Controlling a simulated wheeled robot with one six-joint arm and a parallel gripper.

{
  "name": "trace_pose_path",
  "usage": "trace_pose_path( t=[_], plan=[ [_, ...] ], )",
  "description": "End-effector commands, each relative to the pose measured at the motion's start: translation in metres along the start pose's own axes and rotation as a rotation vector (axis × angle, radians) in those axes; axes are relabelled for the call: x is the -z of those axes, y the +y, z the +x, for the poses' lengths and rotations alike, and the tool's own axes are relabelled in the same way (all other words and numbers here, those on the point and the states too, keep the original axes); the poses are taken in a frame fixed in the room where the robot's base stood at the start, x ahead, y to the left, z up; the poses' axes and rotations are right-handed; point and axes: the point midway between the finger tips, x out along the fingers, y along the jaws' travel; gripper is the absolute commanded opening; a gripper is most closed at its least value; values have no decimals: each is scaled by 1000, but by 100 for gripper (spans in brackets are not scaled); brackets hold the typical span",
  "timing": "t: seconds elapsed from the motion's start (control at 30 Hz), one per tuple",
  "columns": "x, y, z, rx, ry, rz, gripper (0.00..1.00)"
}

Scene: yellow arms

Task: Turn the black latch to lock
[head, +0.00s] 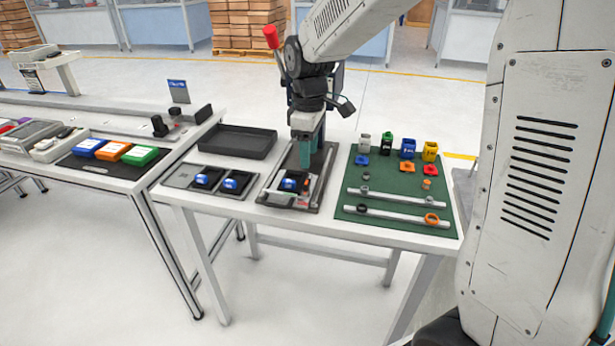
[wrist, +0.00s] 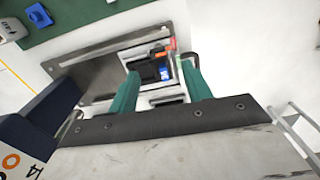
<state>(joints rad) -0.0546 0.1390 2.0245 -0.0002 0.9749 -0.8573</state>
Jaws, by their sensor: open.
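A grey fixture plate (head: 327,163) lies on the white table and also fills the middle of the wrist view (wrist: 95,72). A small black-and-blue device (head: 289,184) sits at its front end and shows between my fingers in the wrist view (wrist: 149,73). A small black part with orange-red beside it (wrist: 158,51) is at the device's edge; I take it for the latch, but its turn position is too small to tell. My gripper (head: 304,165), with green fingers, points down over the plate. In the wrist view the fingers (wrist: 158,76) are apart, with nothing visibly held.
A black tray (head: 231,141) stands behind left. A second table (head: 120,184) with coloured boxes adjoins on the left.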

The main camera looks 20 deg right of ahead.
Motion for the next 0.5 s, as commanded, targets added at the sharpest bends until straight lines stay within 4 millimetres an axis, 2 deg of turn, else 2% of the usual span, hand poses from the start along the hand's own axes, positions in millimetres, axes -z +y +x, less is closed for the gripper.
trace_pose_path(
  t=[0.17,0.5],
  plan=[
    [7,6,16,4,-3,-33,49],
    [6,6,68,5,-4,-31,49]
  ],
)
